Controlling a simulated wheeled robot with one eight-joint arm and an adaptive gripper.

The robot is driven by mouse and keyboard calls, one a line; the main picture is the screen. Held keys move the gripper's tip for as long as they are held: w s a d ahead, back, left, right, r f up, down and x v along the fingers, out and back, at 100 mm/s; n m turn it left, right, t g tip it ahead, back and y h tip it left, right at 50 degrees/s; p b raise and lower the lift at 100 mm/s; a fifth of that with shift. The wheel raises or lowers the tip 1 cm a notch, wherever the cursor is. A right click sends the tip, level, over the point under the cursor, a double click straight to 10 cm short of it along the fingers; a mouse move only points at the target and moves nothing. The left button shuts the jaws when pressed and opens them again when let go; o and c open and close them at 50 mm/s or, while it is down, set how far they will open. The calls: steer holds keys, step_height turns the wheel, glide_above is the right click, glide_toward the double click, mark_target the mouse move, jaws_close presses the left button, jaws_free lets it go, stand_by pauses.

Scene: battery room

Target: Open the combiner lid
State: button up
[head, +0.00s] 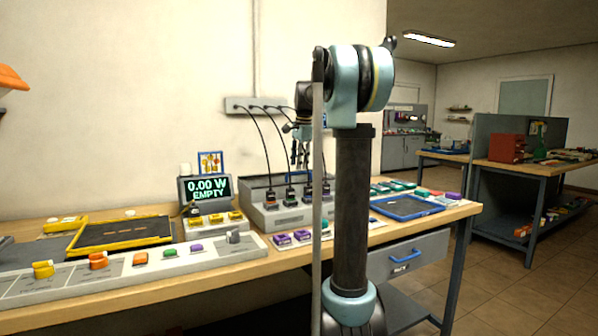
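A grey box (263,216) with several black cables plugged into its sloped front stands on the wooden workbench, left of my arm. It looks like the combiner, but I see no label naming it. Its top and right end are partly hidden by the cables and my arm, so I cannot make out the lid clearly. My gripper (300,162) hangs above the box with its dark fingers pointing down. The fingers look apart, with nothing between them, and they do not touch the box.
A display (206,188) reads 0.00 W EMPTY left of the box. A yellow-framed tray (120,248) and a grey strip (150,272) with coloured pieces lie further left. A blue tray (407,208) lies right. Cables run up to a wall strip (262,104) near my gripper.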

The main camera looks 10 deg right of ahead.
mark_target(292, 174)
steer(key=shift+w+a+f, duration=0.1)
steer(key=shift+w+f, duration=0.05)
steer(key=shift+f, duration=0.65)
steer(key=shift+w+f, duration=0.15)
steer(key=shift+f, duration=0.65)
jaws_close()
